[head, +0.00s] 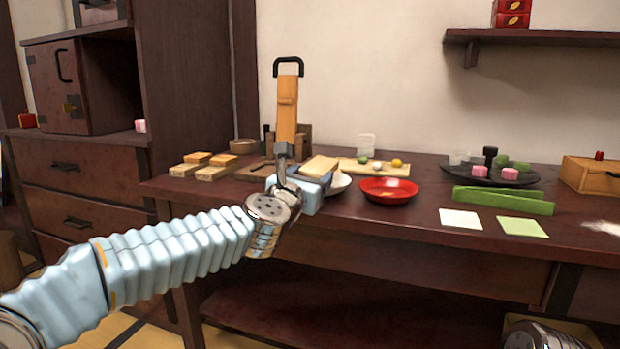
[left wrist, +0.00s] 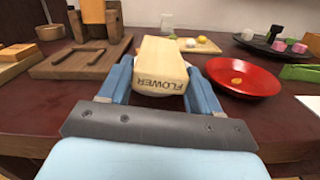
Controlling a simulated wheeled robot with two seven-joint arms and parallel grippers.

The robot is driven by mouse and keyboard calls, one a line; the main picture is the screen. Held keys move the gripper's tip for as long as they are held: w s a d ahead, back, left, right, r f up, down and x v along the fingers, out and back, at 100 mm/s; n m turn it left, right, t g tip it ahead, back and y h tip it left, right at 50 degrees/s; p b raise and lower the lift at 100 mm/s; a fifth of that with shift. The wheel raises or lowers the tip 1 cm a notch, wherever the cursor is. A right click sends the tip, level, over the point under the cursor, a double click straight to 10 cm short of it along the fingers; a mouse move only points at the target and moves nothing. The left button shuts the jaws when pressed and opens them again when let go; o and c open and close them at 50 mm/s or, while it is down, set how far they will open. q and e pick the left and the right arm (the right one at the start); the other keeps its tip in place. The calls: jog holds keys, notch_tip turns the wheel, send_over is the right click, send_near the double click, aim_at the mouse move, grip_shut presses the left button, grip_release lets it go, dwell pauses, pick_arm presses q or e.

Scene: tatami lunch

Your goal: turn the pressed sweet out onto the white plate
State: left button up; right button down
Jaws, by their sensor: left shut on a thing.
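My left gripper (head: 305,186) is shut on a pale wooden mould (head: 319,166) marked FLOWER, held above the front of the table. In the left wrist view the mould (left wrist: 160,62) sits between the two blue fingers, lettering towards the camera. The white plate (head: 341,184) is partly hidden behind and below the gripper and mould. In the left wrist view only a sliver of white shows under the mould. I cannot see the pressed sweet; the inside of the mould is hidden.
A red bowl (head: 388,191) stands just right of the plate. Several wooden moulds (head: 190,170) lie left, near a wooden press (head: 287,110). A board with small sweets (head: 378,168) lies behind. A dark tray (head: 470,176), green holder (head: 503,200) and paper squares (head: 461,219) are right.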

pick_arm(q)
jog(key=shift+r+p, duration=2.65)
jog(key=shift+r, duration=0.45)
jog(key=shift+f, duration=0.1)
